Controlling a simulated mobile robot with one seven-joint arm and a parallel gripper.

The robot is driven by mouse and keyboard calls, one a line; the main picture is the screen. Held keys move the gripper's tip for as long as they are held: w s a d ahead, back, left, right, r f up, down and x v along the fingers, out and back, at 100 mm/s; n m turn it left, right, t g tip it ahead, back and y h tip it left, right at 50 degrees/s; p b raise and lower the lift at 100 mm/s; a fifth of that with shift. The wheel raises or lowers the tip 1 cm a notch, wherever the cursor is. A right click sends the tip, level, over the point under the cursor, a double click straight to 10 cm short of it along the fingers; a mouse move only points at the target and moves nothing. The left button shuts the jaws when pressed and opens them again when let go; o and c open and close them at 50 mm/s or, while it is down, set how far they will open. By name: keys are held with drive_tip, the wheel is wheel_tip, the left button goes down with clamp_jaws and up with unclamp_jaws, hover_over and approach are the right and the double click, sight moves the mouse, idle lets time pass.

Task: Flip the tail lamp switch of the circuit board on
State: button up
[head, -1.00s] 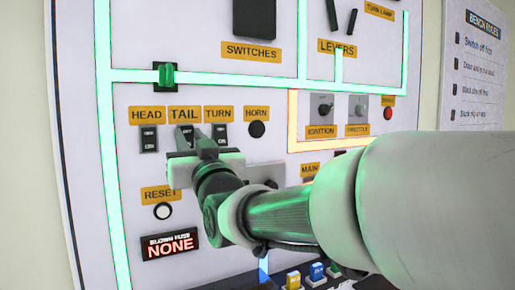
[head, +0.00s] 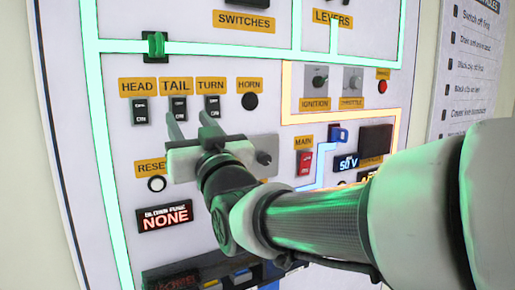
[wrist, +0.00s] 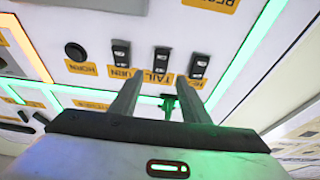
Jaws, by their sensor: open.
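The circuit board (head: 110,180) stands upright with the tail lamp switch (head: 178,110), a small black rocker under the TAIL label (head: 176,85). The head switch (head: 140,111) is to its left and the turn switch (head: 212,108) to its right. My gripper (head: 190,118) is open and empty in front of the board, its fingertips just below the tail and turn switches. In the wrist view, which shows the board upside down, the tail switch (wrist: 161,60) lies between and beyond the fingertips (wrist: 160,76). I cannot tell its position or whether a finger touches it.
A horn button (head: 250,101) is right of the turn switch. A reset button (head: 157,184) and a blown fuse display (head: 166,217) reading NONE are below left. A red main switch (head: 304,163) is to the right. Glowing green strips (head: 106,160) border this area.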

drive_tip(key=v, duration=1.1)
drive_tip(key=shift+s, duration=0.15)
drive_tip(key=w+d+f+m+g+h, duration=0.2)
drive_tip(key=d+f+m+g+h, duration=0.25)
drive_tip(key=d+f+h, duration=0.7)
drive_tip(key=s+d+f+m+g, duration=0.2)
drive_tip(key=s+d+f+g, duration=0.6)
drive_tip(key=s+d+f, duration=0.45)
wheel_tip(320, 180, up, 25)
drive_tip(key=p, duration=2.5)
drive_tip(key=shift+s+a+p, duration=0.2)
drive_tip(key=shift+a+p, duration=0.15)
